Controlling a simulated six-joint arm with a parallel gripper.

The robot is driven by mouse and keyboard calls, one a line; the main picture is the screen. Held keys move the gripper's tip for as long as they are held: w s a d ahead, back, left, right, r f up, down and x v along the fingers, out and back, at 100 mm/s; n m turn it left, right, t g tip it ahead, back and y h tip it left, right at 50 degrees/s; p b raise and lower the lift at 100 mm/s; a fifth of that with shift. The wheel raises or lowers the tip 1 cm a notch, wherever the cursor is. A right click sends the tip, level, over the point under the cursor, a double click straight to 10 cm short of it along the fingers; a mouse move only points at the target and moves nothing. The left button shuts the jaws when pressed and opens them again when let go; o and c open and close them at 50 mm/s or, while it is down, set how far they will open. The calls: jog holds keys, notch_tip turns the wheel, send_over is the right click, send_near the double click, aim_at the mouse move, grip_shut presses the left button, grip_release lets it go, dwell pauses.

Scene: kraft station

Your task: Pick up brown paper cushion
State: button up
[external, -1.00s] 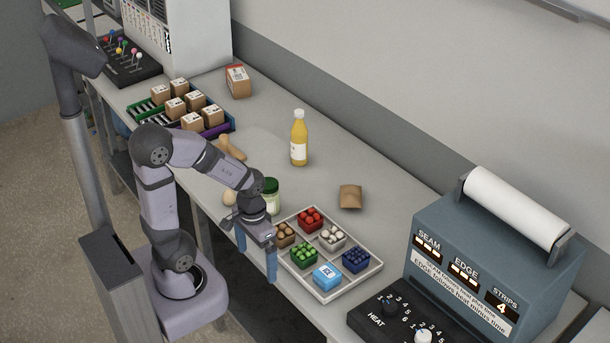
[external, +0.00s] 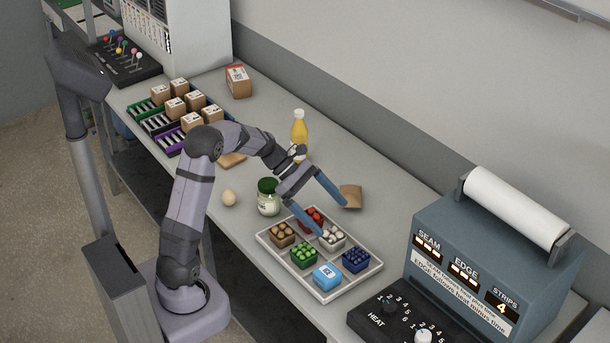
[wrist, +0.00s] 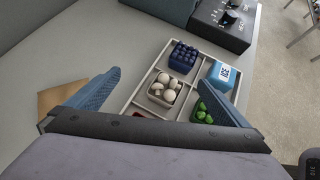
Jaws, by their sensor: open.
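The brown paper cushion (external: 352,196) lies flat on the bench, behind the compartment tray. In the wrist view the cushion (wrist: 58,97) shows at the left, partly hidden by my left finger and gripper body. My gripper (external: 333,215) is open and empty, with its blue fingers spread wide. In the external view one finger tip is close to the cushion's left edge; I cannot tell whether they touch. The other finger reaches over the tray. In the wrist view my gripper (wrist: 157,85) has the tray between its fingers, and the cushion lies outside the left finger.
The tray (external: 336,293) holds small containers of mushrooms, greens and other goods. A yellow bottle (external: 299,127), a green-lidded jar (external: 268,204) and an egg (external: 229,198) stand nearby. The sealing machine (external: 480,262) is at the right. Bench right of the cushion is clear.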

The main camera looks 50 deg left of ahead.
jog(key=w+a+r+n+t+b, duration=0.25)
jog(key=w+a+n+t, duration=0.35)
jog(key=w+a, duration=0.6)
jog(key=p, duration=0.1)
send_near(353, 191)
jog(key=shift+w+d+f+m+y, duration=0.15)
jog(key=shift+w+d+f+y, duration=0.1)
jog(key=shift+w+d, duration=0.25)
jog(key=shift+w+d+f+m+y, duration=0.15)
jog(key=shift+w+d+f, duration=0.2)
jog(key=shift+d, duration=0.3)
jog(key=shift+w+r, duration=0.1)
jog(key=shift+p+x, duration=0.6)
jog(key=shift+x, duration=1.85)
jog(key=shift+c, duration=0.3)
jog(key=c, duration=0.9)
